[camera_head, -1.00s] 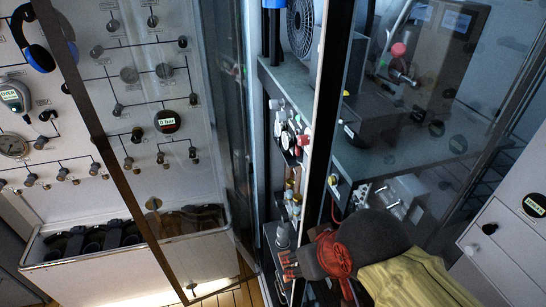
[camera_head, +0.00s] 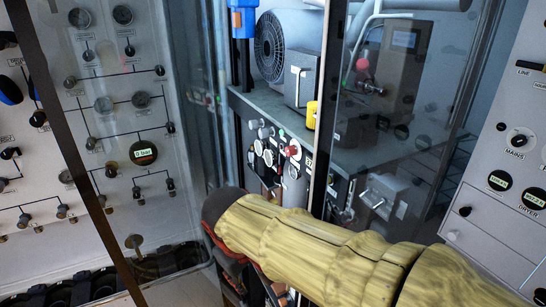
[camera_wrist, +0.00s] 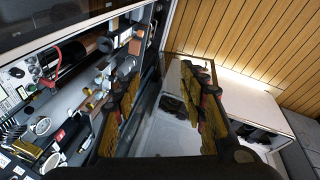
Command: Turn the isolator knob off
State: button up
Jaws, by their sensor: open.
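No knob is legibly labelled as the isolator, so I cannot tell which one it is. In the head view, a small red knob (camera_head: 292,150) sits among gauges and dark knobs on the open cabinet's front. A yellow part (camera_head: 312,114) sits above it on the frame edge. A dark knob labelled MAINS (camera_head: 519,140) is on the right panel. My gripper (camera_head: 224,246) is below and left of the red knob, mostly hidden by my yellow-sleeved arm. In the wrist view my gripper (camera_wrist: 165,90) is open and empty, its yellow fingers spread apart.
Glass doors stand either side of the cabinet opening; the left door's dark frame (camera_head: 75,150) crosses the picture. A wall panel (camera_head: 95,60) with gauges and valves lies behind it.

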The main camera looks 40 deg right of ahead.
jog(key=w+d+f+g+h+b, duration=0.1)
jog(key=w+d+g+h, duration=0.15)
jog(key=w+d, duration=0.3)
jog(key=m+g+h+b, duration=0.1)
jog(key=m+g+h, duration=0.3)
jog(key=h, duration=0.9)
send_near(287, 151)
jog(key=x, duration=0.2)
jog(key=shift+y, duration=0.25)
jog(key=b+x, duration=0.1)
jog(key=x, duration=0.6)
jog(key=shift+s+d+b, duration=0.15)
jog(key=shift+b, duration=0.2)
jog(key=shift+r, duration=0.1)
jog(key=shift+c, duration=0.5)
grip_shut()
